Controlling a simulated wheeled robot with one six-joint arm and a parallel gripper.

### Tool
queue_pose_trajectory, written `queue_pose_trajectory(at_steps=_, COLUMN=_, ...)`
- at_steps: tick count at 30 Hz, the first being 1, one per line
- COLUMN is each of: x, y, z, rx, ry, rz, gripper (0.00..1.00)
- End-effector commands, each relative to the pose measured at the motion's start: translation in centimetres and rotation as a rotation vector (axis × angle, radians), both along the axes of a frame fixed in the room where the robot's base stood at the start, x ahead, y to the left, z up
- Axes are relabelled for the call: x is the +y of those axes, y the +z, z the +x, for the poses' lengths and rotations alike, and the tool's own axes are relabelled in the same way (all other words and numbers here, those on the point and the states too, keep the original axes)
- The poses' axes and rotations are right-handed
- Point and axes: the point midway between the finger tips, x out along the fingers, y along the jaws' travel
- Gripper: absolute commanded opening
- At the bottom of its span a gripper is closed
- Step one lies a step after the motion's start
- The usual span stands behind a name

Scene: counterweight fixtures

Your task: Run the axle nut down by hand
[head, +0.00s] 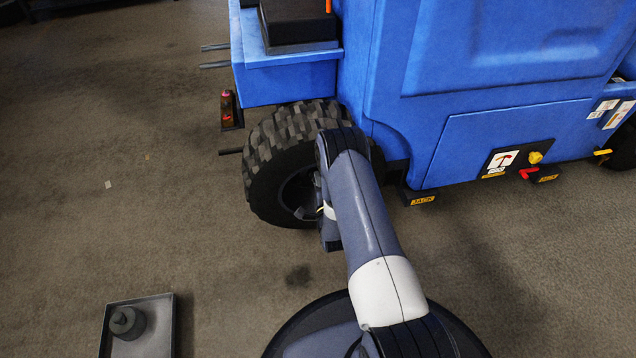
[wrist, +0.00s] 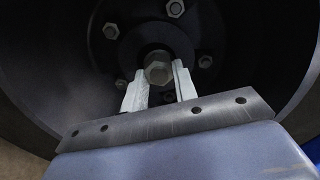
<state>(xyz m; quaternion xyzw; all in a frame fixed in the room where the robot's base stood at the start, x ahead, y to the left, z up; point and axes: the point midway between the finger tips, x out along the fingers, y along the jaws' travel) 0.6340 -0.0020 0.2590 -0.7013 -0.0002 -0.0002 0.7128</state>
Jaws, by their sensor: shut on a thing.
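The axle nut (wrist: 158,71) is a grey hex piece at the middle of the dark wheel hub (wrist: 131,48) in the wrist view. My gripper (wrist: 160,76) has its two pale fingers on either side of the nut and is shut on it. Several smaller bolt heads ring the hub. In the head view the wheel (head: 274,155), with a chunky black tyre, is at the machine's near corner. My arm reaches to its hub and hides the nut there. Threads behind the nut cannot be seen.
The blue machine (head: 520,140) fills the upper right, with jack labels, a red lever and a yellow knob low on its side. A grey tray (head: 158,345) holding a dark stepped round part (head: 127,322) lies lower left. The floor left of the wheel is mostly clear.

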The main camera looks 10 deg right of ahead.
Motion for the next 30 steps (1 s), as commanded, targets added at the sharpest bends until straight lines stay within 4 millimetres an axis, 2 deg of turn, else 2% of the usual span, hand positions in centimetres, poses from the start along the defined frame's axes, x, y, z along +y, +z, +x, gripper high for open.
queue_pose_trajectory(at_steps=10, x=-0.04, y=-0.09, z=-0.06, rx=0.003, ry=-0.001, rz=0.002, gripper=0.04)
queue_pose_trajectory(at_steps=11, x=-0.04, y=-0.10, z=-0.06, rx=0.003, ry=-0.001, rz=0.002, gripper=0.29)
queue_pose_trajectory(at_steps=18, x=-0.02, y=-0.06, z=-0.03, rx=0.002, ry=-0.001, rz=0.001, gripper=0.48)
queue_pose_trajectory(at_steps=30, x=0.01, y=-0.02, z=0.11, rx=0.001, ry=0.000, rz=0.001, gripper=0.49)
